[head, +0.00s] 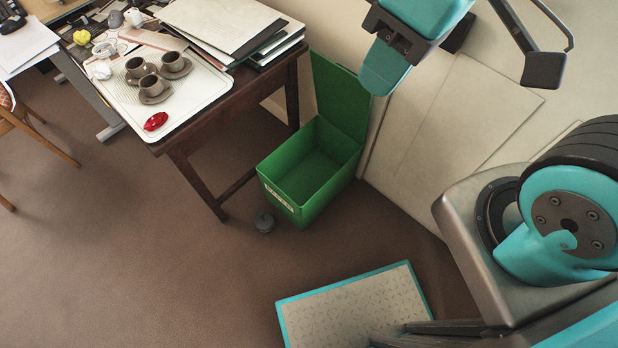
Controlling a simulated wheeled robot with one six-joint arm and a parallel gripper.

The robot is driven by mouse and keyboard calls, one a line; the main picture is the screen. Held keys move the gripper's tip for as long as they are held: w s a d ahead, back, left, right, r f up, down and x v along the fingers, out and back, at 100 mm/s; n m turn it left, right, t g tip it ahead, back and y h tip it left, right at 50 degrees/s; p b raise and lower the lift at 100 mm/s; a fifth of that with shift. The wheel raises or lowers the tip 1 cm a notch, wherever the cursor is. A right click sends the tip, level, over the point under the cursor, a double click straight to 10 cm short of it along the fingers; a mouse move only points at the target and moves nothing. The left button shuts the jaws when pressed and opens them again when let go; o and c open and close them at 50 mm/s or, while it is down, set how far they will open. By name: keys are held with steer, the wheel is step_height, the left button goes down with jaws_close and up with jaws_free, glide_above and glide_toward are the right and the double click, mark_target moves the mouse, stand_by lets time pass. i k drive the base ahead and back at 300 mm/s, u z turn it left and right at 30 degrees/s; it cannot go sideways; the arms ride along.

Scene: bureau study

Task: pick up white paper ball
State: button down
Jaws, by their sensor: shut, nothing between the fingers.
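A small white crumpled paper ball (101,70) lies at the left edge of the pale tray (190,101), which is on the dark wooden table at the upper left. It sits left of the brown cups (137,67) and below a pale ring-shaped thing (104,49). My gripper (543,71) is at the upper right, partly cut off by the top edge. Its dark finger end is shut and holds nothing. It is far to the right of the paper ball, beyond the green bin.
A red object (155,121) lies on the tray's near corner. A yellow crumpled ball (81,37) and stacked folders (235,25) are farther back. Brown floor is clear at lower left.

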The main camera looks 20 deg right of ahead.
mark_target(102, 71)
steer(key=k, duration=1.7)
steer(key=u, duration=1.15)
steer(key=i, duration=3.7)
steer(key=z, duration=0.4)
